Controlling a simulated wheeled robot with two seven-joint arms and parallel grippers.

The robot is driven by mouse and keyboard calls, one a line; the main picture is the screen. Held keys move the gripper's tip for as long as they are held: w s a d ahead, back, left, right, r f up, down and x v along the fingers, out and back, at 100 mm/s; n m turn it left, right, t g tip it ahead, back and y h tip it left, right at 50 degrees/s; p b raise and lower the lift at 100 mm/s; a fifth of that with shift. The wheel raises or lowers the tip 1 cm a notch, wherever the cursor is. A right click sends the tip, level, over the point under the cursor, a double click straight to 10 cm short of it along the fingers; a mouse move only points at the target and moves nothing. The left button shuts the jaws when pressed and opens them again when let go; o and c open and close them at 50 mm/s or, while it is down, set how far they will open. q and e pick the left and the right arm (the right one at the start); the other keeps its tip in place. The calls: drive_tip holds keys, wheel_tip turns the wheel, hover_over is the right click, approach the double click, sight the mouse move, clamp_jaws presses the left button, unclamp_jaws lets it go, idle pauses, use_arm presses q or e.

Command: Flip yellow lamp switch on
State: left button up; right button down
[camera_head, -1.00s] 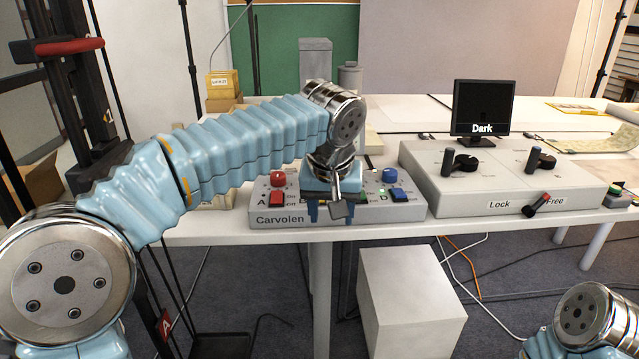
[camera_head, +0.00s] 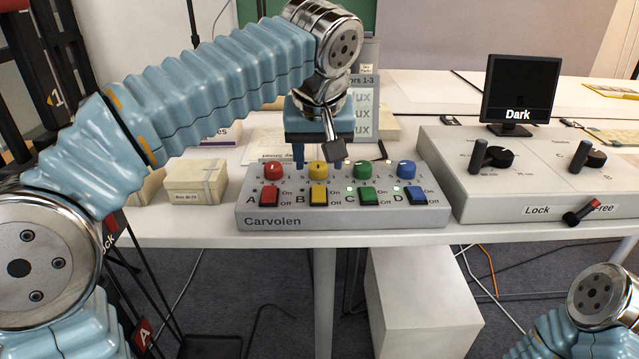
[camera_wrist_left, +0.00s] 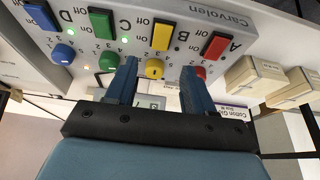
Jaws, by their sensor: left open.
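The yellow switch (camera_head: 318,194) sits at position B on the grey Carvolen control panel (camera_head: 330,219), between the red and green switches. It also shows in the left wrist view (camera_wrist_left: 161,36). A small dark indicator is beside it. The yellow knob (camera_head: 318,170) is just behind it. My left gripper (camera_head: 323,160) is open and empty, pointing down above the panel's back edge. In the left wrist view its fingertips (camera_wrist_left: 158,70) are on either side of the yellow knob's place in the picture; contact cannot be told. My right gripper is out of view.
The red switch (camera_head: 270,197), green switch (camera_head: 369,196) and blue switch (camera_head: 416,195) share the panel. Green lights glow by C and D. A second console (camera_head: 535,185) stands at the right, small boxes (camera_head: 197,182) at the left.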

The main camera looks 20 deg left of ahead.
sight(318, 188)
use_arm(q)
drive_tip(key=x, duration=0.7)
drive_tip(key=shift+w+f+b, duration=0.1)
drive_tip(key=shift+f+b, duration=0.1)
drive_tip(key=shift+b, duration=0.2)
